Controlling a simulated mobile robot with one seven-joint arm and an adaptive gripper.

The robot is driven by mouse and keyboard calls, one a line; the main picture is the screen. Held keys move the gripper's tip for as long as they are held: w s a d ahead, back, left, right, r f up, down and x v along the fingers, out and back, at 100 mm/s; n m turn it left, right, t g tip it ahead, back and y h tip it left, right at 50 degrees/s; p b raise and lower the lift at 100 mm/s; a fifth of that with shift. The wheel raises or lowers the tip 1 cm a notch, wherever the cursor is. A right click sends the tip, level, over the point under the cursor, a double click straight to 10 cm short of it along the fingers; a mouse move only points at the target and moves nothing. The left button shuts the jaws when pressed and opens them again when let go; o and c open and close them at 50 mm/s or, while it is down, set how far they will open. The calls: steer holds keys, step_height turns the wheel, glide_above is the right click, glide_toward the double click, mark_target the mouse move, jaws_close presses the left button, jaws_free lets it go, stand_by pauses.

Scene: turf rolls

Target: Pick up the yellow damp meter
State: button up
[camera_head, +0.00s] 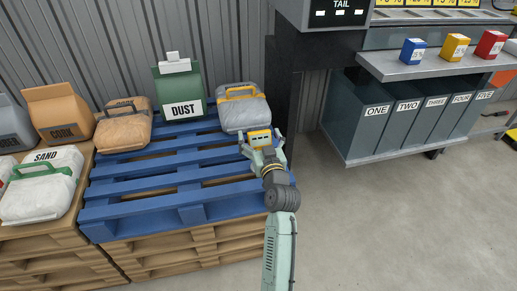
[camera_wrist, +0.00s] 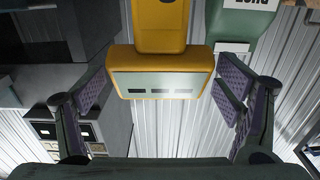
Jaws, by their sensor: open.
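The yellow damp meter (camera_head: 260,135) shows in the head view at the right edge of the blue pallet, in front of the grey bag. In the wrist view the yellow damp meter (camera_wrist: 161,62) is large at top centre, with a pale panel bearing dark marks. My gripper (camera_head: 261,142) is open, with one finger on each side of the meter. In the wrist view a gap shows between the meter and each purple-padded finger of my gripper (camera_wrist: 162,92). What supports the meter is hidden.
The blue pallet (camera_head: 165,188) holds a grey bag with a yellow band (camera_head: 244,108), a brown bag (camera_head: 124,126) and a green DUST container (camera_head: 178,88). A white SAND bag (camera_head: 42,185) lies at left. Numbered bins (camera_head: 375,112) stand at right under a shelf. The floor at lower right is clear.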

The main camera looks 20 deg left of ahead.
steer(key=shift+c, duration=0.4)
steer(key=c, duration=1.9)
